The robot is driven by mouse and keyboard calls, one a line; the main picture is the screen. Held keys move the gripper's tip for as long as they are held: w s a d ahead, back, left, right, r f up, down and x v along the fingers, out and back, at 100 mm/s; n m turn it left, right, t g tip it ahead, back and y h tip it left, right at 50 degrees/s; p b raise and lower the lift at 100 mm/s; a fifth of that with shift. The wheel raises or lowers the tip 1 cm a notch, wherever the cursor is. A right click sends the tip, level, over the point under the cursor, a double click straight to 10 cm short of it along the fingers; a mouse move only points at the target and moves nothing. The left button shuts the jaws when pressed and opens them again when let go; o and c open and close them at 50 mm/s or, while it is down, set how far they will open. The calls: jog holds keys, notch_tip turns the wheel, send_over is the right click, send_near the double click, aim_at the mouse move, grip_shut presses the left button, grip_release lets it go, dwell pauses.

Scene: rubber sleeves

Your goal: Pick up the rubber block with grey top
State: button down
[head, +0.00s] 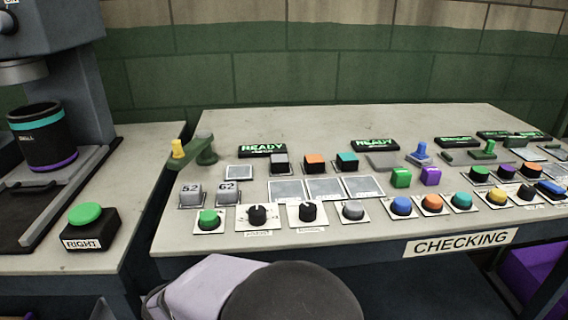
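The rubber block with the grey top (279,164) is a small dark cube on the checking bench, in the middle of the head view. It stands at the left end of a short row, below a lit READY sign. Beside it to the right are a block with an orange top (314,163) and a block with a teal top (347,162). Part of my arm shows at the bottom edge, well in front of the blocks. My gripper's fingers are not in view.
READY signs (262,150) stand behind the blocks. Pale square pads (287,191), knobs (257,215) and coloured buttons (401,206) lie in front. The bench's back (330,122) is clear.

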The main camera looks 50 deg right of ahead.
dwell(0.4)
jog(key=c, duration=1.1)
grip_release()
